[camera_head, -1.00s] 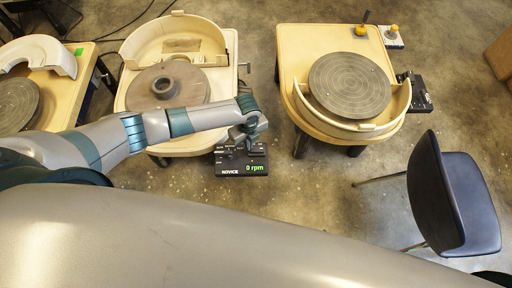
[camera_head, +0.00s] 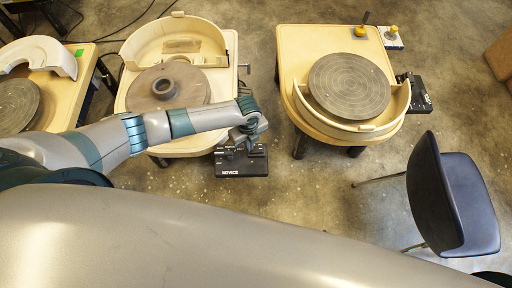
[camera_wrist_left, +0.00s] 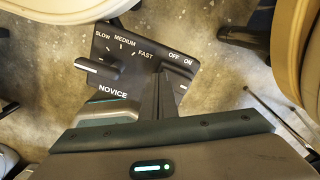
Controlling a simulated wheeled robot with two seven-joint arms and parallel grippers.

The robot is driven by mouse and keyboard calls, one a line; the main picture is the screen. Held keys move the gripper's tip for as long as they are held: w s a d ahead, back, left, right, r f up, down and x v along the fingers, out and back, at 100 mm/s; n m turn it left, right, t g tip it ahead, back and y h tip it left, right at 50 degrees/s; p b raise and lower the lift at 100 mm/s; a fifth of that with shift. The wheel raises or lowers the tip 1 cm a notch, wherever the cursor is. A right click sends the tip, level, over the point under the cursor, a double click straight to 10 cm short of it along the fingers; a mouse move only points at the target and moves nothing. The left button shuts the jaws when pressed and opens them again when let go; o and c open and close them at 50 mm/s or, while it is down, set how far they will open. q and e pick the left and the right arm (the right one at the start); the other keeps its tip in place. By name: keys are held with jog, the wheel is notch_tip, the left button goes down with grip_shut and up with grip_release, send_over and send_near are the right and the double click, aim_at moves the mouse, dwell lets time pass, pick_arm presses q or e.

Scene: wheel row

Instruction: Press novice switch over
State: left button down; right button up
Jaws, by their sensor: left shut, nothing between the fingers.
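The black NOVICE control box (camera_head: 242,168) is at the front right corner of the middle-left wheel table; its display strip is dark. In the left wrist view the box's panel (camera_wrist_left: 120,78) shows the speed knob (camera_wrist_left: 97,70) with a white line, SLOW, MEDIUM and FAST marks, and OFF and ON labels. My left gripper (camera_head: 250,147) is shut and empty, over the box's right part. In the wrist view its fingertips (camera_wrist_left: 164,80) are just below the OFF and ON labels and cover most of the switch there. I cannot tell whether they touch it. My right gripper is not in view.
A dark chair (camera_head: 455,200) is at the lower right. Bare floor (camera_head: 310,190) lies between.

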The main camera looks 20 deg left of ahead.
pick_arm(q)
jog(key=shift+a, duration=0.1)
jog(key=shift+s+a+r+p, duration=0.1)
jog(key=shift+s+a+p, duration=0.25)
jog(key=shift+a, duration=0.4)
jog(key=shift+s+a+r+p, duration=0.1)
jog(key=shift+a+p, duration=0.35)
jog(key=shift+a, duration=0.35)
jog(key=shift+s+a+r+p, duration=0.1)
jog(key=shift+s+a+p, duration=0.25)
jog(key=shift+a, duration=0.9)
jog(key=shift+a, duration=0.1)
